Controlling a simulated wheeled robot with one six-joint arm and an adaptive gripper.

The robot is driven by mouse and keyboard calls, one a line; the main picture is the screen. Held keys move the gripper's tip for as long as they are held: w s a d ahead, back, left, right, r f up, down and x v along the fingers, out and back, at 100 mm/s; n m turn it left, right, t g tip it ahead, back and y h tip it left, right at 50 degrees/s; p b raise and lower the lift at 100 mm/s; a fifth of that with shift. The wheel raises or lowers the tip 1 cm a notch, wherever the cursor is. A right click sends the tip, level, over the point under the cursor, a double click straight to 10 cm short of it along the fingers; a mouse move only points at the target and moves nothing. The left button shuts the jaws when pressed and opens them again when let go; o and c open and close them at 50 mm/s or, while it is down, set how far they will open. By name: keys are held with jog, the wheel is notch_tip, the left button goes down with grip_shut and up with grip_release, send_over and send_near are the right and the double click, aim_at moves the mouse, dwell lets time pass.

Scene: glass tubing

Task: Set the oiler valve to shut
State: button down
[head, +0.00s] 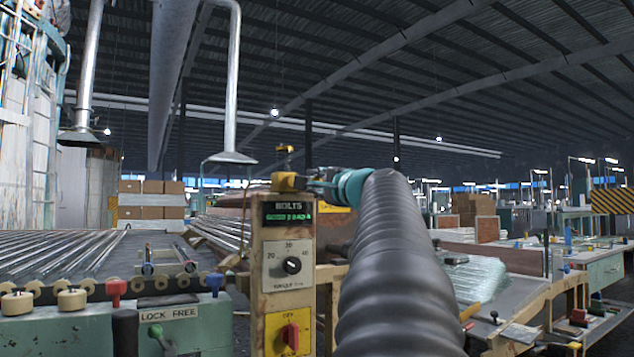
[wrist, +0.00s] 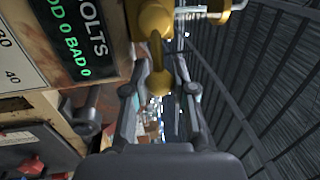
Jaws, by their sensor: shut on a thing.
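The oiler valve, a yellow fitting (head: 284,182), sits at the top of the wooden control post in the head view. In the wrist view its yellow body (wrist: 152,22) is at the top, and a short yellow lever with a rounded end (wrist: 158,82) points down the picture. My gripper (wrist: 164,68) has one finger on each side of this lever and is shut on it. In the head view my gripper (head: 314,184) reaches the valve from the right, and my dark arm hides much of what lies behind it.
The post (head: 288,262) carries a BOLTS counter (head: 288,214), a black dial (head: 292,265) and a red switch (head: 290,336). A roller conveyor (head: 60,260) lies left, with a LOCK FREE panel (head: 170,313). Workbenches stand right. Open space lies above the post.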

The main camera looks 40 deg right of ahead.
dwell(0.3)
jog(key=c, duration=0.9)
grip_release()
jog(key=v, duration=1.2)
jog(key=shift+f, duration=0.1)
